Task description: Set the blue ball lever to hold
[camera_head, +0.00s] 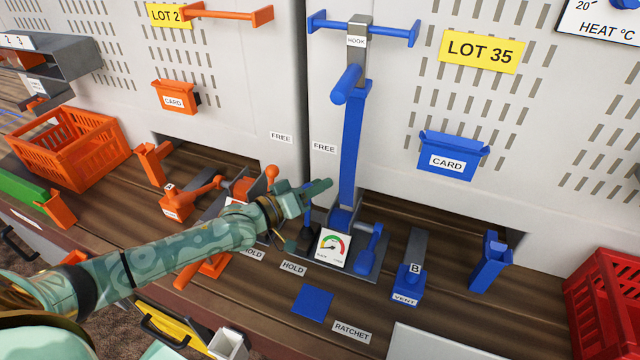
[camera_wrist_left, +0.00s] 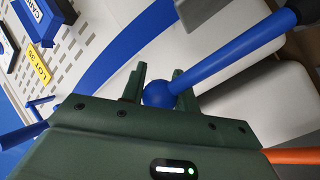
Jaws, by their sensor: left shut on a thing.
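My left gripper (camera_head: 314,190) reaches in from the left, above the left side of the blue station. In the left wrist view, its two dark green fingers close around the blue ball (camera_wrist_left: 158,94) of the lever. The lever's blue rod (camera_wrist_left: 235,55) runs from the ball to the upper right. In the head view, the gripper mostly hides the ball and rod. A FREE label (camera_head: 324,148) is on the wall behind the gripper, and a HOLD label (camera_head: 293,268) is on the bench in front. My right gripper is not in view.
A tall blue ratchet arm (camera_head: 352,150) stands close to the right of my gripper. A gauge (camera_head: 333,248) and a blue paddle handle (camera_head: 369,247) are beside its foot. An orange ball lever (camera_head: 271,174) stands just left of my gripper. A red crate (camera_head: 605,300) is at right.

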